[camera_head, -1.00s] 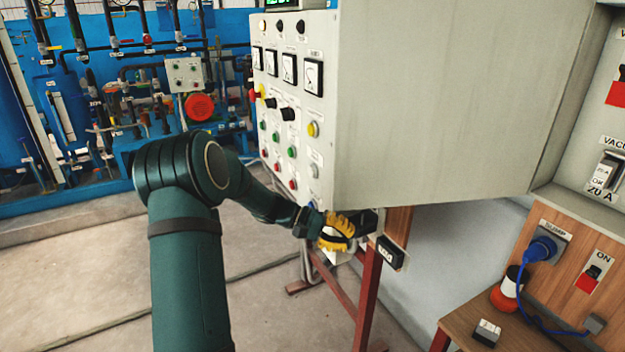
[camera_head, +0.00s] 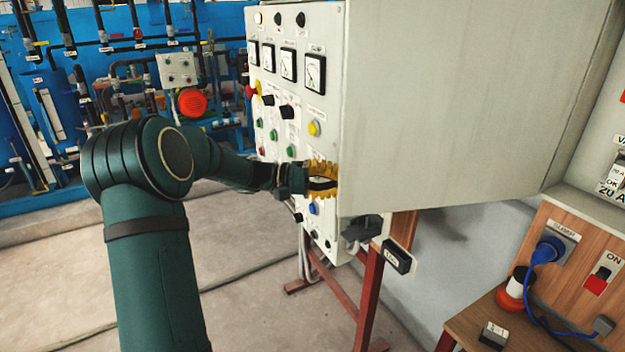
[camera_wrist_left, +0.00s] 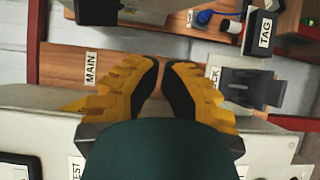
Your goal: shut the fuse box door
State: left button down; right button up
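A large grey cabinet (camera_head: 450,110) fills the middle and right of the head view. Its front panel (camera_head: 293,110) carries gauges and buttons. I cannot tell for sure which surface is the fuse box door. My left gripper (camera_head: 337,180) is at the near vertical edge of the front panel, above the lower corner. Contact is unclear. In the left wrist view its yellow fingers (camera_wrist_left: 161,65) have their tips close together with a thin gap and nothing between. A dark grey bracket (camera_head: 362,228) sits below the cabinet corner. My right gripper is not in view.
A black tag box (camera_head: 397,256) hangs beside a red metal stand (camera_head: 368,300). At right are a wooden socket board with a blue plug (camera_head: 545,250) and a small table (camera_head: 462,325). The floor at left is clear.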

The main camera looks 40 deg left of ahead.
aim_at(347, 191)
pick_arm(q)
jog(key=shift+s+d, duration=0.3)
jog(key=shift+d, duration=0.4)
jog(key=shift+s+d, duration=0.35)
jog(key=shift+d, duration=0.35)
jog(key=shift+s+d, duration=0.3)
jog(key=shift+d, duration=0.4)
